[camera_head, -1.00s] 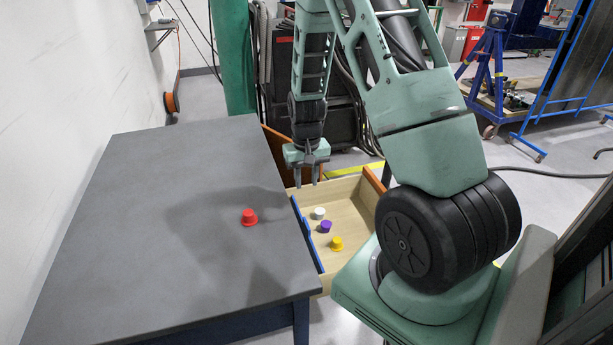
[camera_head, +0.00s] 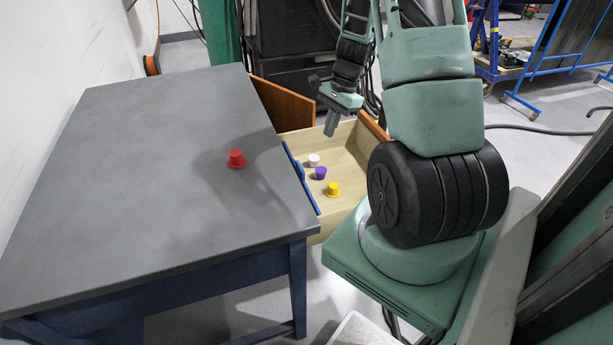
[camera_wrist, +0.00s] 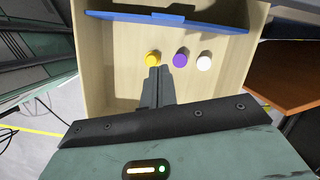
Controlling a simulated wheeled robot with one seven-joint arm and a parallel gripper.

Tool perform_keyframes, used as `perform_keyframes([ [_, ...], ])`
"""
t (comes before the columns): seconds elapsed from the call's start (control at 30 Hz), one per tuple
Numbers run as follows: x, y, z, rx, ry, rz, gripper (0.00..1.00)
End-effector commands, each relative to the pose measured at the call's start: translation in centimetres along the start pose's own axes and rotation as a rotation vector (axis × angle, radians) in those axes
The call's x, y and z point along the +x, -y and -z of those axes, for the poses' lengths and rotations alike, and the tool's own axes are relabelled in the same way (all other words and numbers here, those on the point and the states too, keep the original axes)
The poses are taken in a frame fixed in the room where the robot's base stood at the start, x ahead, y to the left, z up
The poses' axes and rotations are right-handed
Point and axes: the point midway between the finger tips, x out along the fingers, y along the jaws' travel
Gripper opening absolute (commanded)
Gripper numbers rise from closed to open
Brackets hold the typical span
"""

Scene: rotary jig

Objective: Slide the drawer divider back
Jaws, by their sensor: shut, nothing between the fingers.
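The open drawer (camera_head: 345,150) is pale wood and sticks out from the table's right side. The blue divider (camera_head: 301,178) stands along the drawer's table-side end; it also shows across the top of the wrist view (camera_wrist: 170,18). White (camera_head: 313,160), purple (camera_head: 320,173) and yellow (camera_head: 333,189) pegs stand in the drawer between the divider and the front panel. My gripper (camera_head: 329,132) is shut and empty, above the drawer near its far side. In the wrist view its fingers (camera_wrist: 157,80) point toward the yellow peg and are apart from the divider.
A red peg (camera_head: 236,159) stands on the grey table (camera_head: 130,150) near its right edge. An orange-brown panel (camera_head: 283,103) stands beyond the drawer. The drawer floor near its front panel is bare.

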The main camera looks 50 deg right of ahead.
Motion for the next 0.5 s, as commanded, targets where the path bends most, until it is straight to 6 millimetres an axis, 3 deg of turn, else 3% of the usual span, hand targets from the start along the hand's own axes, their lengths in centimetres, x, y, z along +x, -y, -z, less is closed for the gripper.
perform_keyframes([
  [0.03, 1.1, -0.3, 1.3, 0.102, 0.025, 0.025, 0.00],
  [0.2, 0.8, -0.5, 2.6, 0.300, 0.085, 0.069, 0.00],
  [0.37, 1.5, -0.5, 2.6, 0.330, 0.097, 0.073, 0.00],
  [0.5, 3.7, -0.3, 2.3, 0.327, 0.098, 0.069, 0.00],
])
